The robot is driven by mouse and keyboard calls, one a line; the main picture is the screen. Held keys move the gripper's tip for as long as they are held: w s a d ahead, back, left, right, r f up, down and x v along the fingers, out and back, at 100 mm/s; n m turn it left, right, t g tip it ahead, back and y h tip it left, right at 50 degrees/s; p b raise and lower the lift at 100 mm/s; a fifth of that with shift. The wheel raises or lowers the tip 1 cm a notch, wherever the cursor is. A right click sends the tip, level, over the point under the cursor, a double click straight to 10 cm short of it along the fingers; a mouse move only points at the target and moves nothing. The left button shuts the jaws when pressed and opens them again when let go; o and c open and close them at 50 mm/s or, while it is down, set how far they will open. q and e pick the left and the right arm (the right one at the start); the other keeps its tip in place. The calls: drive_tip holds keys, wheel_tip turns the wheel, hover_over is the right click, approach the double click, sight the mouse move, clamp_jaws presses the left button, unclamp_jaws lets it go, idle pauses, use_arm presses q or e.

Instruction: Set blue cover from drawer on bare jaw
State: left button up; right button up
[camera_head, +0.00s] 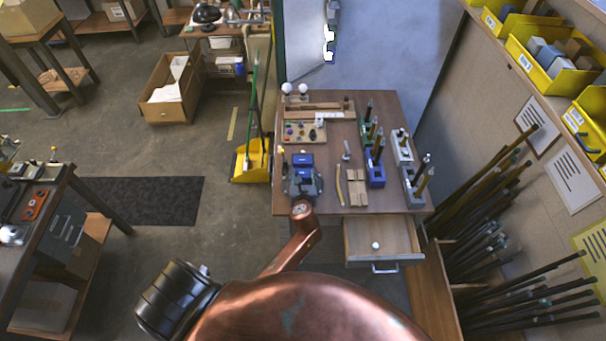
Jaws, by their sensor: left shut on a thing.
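A vise (319,183) in dark grey with blue parts stands at the front left of the workbench (391,108). My left gripper (301,192), at the end of my copper arm, is right at the vise and partly merges with it in this view. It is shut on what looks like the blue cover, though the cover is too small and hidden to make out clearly. I cannot tell whether the cover touches a jaw. The drawer (384,257) under the bench is pulled open; no blue piece shows in it, only a small white round thing (375,245). My right gripper is not in view.
Wooden blocks (357,188), a blue holder (375,176) and grey holders with upright tools (413,188) stand right of the vise. A tray of small coloured parts (301,132) lies behind it. Rods (480,225) lean at the right wall. My copper body covers the bottom.

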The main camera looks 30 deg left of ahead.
use_arm(q)
drive_tip(key=shift+p, duration=0.35)
idle(0.3)
idle(0.5)
drive_tip(key=shift+f, duration=0.4)
drive_tip(key=o, duration=1.3)
drive_tip(key=shift+c, duration=0.2)
drive_tip(key=shift+s+d, duration=0.1)
drive_tip(key=shift+s, duration=0.05)
